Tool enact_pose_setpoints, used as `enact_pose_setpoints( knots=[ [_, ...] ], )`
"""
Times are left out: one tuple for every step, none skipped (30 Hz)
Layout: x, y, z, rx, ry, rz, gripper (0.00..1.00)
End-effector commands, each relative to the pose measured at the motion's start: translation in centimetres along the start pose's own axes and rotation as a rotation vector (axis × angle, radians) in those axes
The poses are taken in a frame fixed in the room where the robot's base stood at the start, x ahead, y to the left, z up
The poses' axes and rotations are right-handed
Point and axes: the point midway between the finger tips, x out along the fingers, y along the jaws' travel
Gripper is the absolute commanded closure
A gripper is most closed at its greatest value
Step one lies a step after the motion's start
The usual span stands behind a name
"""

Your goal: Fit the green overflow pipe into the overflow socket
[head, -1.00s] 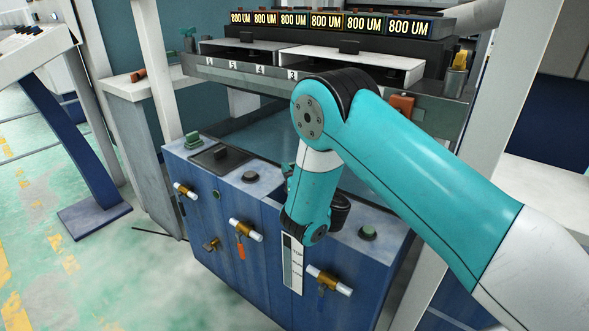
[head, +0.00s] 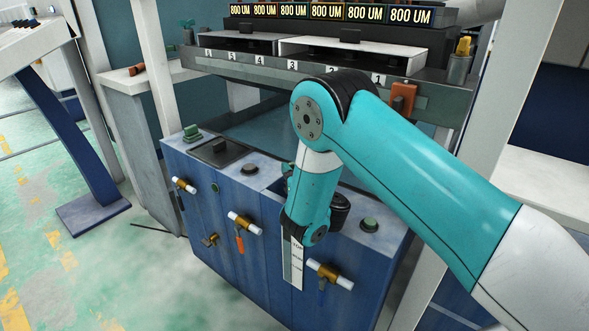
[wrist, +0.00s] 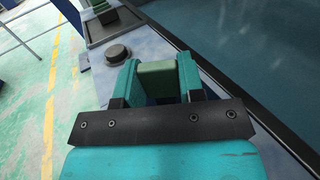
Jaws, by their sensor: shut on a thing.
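My gripper (wrist: 156,68) shows in the wrist view with its two teal fingers closed on a dull green block-like piece (wrist: 158,82), which fits the green overflow pipe. Only its top end shows; the lower part is hidden. The gripper is over the top of the blue tank cabinet (head: 225,200). In the head view my arm hides the fingers and the held piece. I cannot make out the overflow socket for certain. A round dark cap (wrist: 118,54) stands ahead of the fingers in the wrist view and also on the cabinet top in the head view (head: 250,170).
A dark square plate with a block (head: 217,152) and a green knob (head: 191,133) sit on the cabinet's left end. A green button (head: 369,225) is to the right. Brass valves with white tubes (head: 245,222) stick out in front. A numbered shelf (head: 310,68) spans behind.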

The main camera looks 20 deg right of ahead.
Motion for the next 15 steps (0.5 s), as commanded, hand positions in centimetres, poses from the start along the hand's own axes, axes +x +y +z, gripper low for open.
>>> enact_pose_setpoints(
  knots=[
    [0.01,0.01,-0.24,0.0,-0.001,0.0,1.0],
    [0.01,0.01,-0.31,0.0,-0.001,0.0,1.0],
    [0.01,0.01,-0.42,0.0,-0.001,0.0,1.0],
    [0.01,0.01,-0.49,0.0,-0.001,0.0,1.0],
    [0.01,0.01,-0.33,0.0,-0.001,0.0,0.57],
    [0.01,0.01,-0.31,0.0,-0.001,0.0,0.48],
    [0.01,0.01,-0.31,0.0,-0.001,0.0,0.41],
    [0.01,0.01,-0.31,0.0,0.0,0.0,0.35],
    [0.01,0.0,-0.32,0.0,0.0,0.0,0.35],
    [0.01,0.0,-0.32,0.0,0.0,0.0,0.35],
    [0.01,0.0,-0.32,0.0,0.0,0.0,0.35],
    [0.01,0.0,-0.32,0.0,0.0,0.0,0.35],
    [0.0,0.0,-0.32,0.0,0.0,0.0,0.35],
    [0.0,0.0,-0.32,0.0,0.0,0.0,0.35],
    [-0.01,0.0,-0.33,0.0,0.0,0.0,0.35]
  ],
)
